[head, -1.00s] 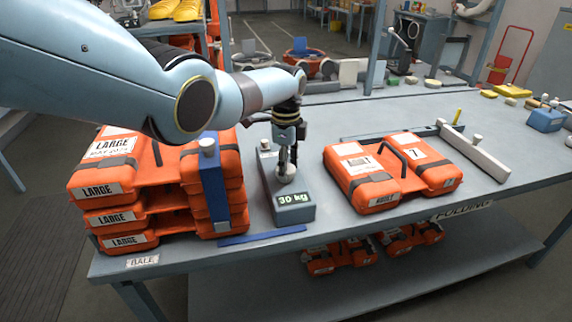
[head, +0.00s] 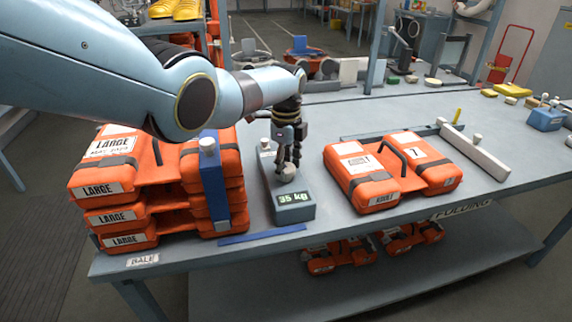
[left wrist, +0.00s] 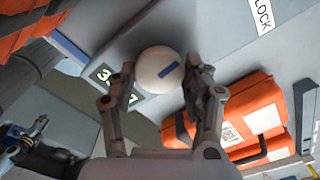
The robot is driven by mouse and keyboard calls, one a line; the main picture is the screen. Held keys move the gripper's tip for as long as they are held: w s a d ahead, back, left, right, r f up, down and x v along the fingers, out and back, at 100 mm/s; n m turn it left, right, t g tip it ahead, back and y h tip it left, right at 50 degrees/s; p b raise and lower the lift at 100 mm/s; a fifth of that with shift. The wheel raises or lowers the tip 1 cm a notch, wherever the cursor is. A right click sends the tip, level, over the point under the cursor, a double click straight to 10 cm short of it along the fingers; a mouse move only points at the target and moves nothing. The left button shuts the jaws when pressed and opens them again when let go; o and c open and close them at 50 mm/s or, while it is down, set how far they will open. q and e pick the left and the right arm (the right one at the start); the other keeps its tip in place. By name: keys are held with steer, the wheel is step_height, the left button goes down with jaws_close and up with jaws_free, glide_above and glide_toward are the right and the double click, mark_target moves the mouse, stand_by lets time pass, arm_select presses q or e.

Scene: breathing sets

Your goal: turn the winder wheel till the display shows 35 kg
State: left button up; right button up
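The winder wheel is a small white round knob (head: 287,173) on top of a grey scale box (head: 292,212) at the table's front. The display (head: 293,198) on the box's sloped front reads 35 kg. My left gripper (head: 289,164) points down over the knob, one finger on each side. In the left wrist view the knob (left wrist: 160,70), with a blue mark on top, sits between the fingertips (left wrist: 160,85), which look close against its sides. The display (left wrist: 115,85) is partly hidden there by a finger. My right gripper is not in view.
A stack of orange cases (head: 110,190) marked LARGE stands left of the box, beside a blue upright (head: 214,185). Another orange case (head: 392,170) lies to the right. A blue strip (head: 262,235) lies in front. The table behind the box is mostly clear.

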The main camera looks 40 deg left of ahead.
mark_target(286, 167)
arm_select(q)
steer(key=o, duration=0.4)
steer(key=shift+c, duration=0.2)
step_height(286, 167, up, 12)
stand_by(0.7)
